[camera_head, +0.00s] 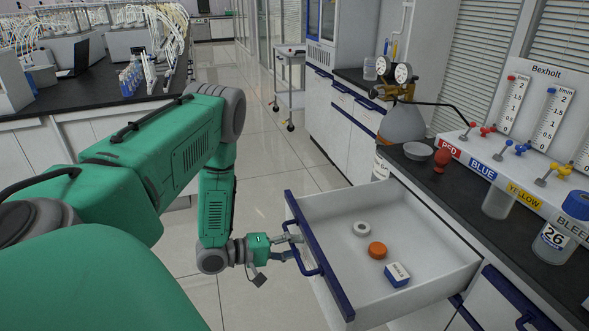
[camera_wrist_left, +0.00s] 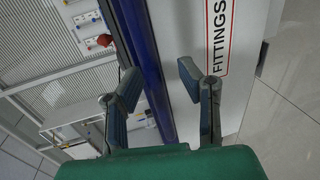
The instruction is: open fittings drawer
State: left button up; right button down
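The fittings drawer (camera_head: 434,262) is pulled out, with its inside showing. My left gripper (camera_head: 295,246) is at the handle, on the outer side of the drawer front. In the wrist view, the left gripper's fingers (camera_wrist_left: 160,82) are apart, with a blue bar seen between them and the FITTINGS label (camera_wrist_left: 218,35) to their right. Contact with the handle is unclear. My right gripper is out of view.
A trolley (camera_head: 290,85) stands farther back. The tiled floor left of the drawer is clear.

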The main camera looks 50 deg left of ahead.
pick_arm(q)
jog(key=shift+s+r, duration=0.1)
jog(key=v, duration=1.1)
jog(key=shift+s+a, duration=0.25)
jog(key=shift+s, duration=0.1)
